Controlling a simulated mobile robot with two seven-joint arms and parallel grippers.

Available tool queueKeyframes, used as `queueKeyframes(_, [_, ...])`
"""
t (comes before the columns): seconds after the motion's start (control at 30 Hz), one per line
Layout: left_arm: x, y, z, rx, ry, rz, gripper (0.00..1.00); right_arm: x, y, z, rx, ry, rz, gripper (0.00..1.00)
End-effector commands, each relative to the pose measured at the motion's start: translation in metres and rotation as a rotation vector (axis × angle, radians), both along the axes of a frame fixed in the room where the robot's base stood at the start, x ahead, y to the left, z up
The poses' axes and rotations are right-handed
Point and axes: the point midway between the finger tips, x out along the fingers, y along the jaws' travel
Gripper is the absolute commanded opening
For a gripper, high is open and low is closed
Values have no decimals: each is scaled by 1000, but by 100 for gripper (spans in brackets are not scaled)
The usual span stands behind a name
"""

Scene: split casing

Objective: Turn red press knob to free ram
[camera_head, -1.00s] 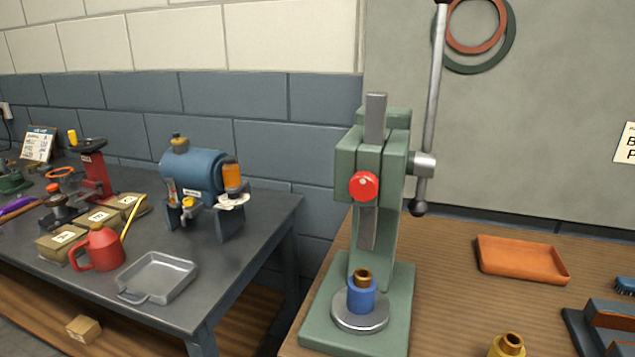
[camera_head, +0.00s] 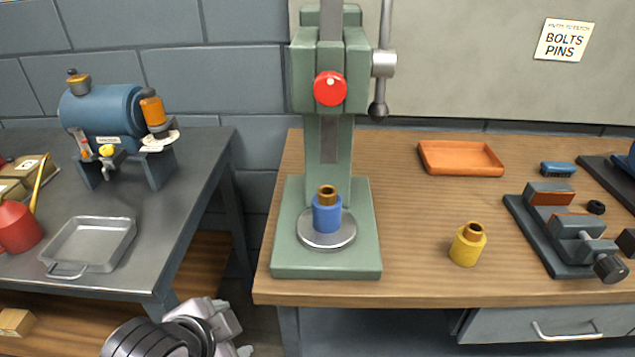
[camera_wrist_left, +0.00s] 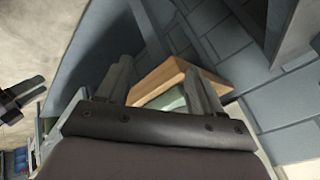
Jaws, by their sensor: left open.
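The green arbor press (camera_head: 328,130) stands on the wooden bench. Its red knob (camera_head: 330,89) is on the front of the press head, with a small white mark near its top. The grey ram (camera_head: 329,138) shows above and below the head, its lower end above a blue cylinder (camera_head: 327,214) with a brass bushing (camera_head: 327,194) in its top. This stands on the round steel plate (camera_head: 327,236). My left gripper is low, left of the bench, well apart from the knob; in the left wrist view the gripper (camera_wrist_left: 163,82) is open and empty. My right gripper is not in view.
On the bench right of the press are a yellow cylinder (camera_head: 467,246), an orange tray (camera_head: 460,158), a blue brush (camera_head: 557,169) and a dark vise (camera_head: 565,235). The press lever (camera_head: 383,60) hangs at the head's right side. A gap separates the bench from the grey table (camera_head: 185,200).

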Motion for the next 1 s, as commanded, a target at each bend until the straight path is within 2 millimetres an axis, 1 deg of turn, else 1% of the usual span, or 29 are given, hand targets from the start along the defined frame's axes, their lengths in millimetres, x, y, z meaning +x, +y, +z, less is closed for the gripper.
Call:
queueKeyframes(0.03, [12,-10,18,56,-51,-82,67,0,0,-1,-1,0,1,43])
queueKeyframes(0.1, [24,-23,38,143,-112,-193,67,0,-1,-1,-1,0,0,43])
queueKeyframes(0.27, [47,-51,88,376,-265,-433,67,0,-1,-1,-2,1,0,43])
queueKeyframes(0.4, [61,-74,132,615,-398,-615,67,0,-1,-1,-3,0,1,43])
queueKeyframes(0.47, [64,-83,151,728,-451,-684,67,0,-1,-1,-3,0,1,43])
queueKeyframes(0.6, [69,-102,196,1016,-560,-820,67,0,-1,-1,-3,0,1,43])
queueKeyframes(0.67, [69,-110,214,1149,-597,-866,67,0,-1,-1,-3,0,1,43])
queueKeyframes(0.8, [67,-125,255,1474,-660,-943,67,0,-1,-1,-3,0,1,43])
queueKeyframes(0.9, [63,-133,279,1689,-675,-966,67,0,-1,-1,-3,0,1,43])
queueKeyframes(1.0, [59,-138,296,1857,-670,-973,67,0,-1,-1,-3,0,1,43])
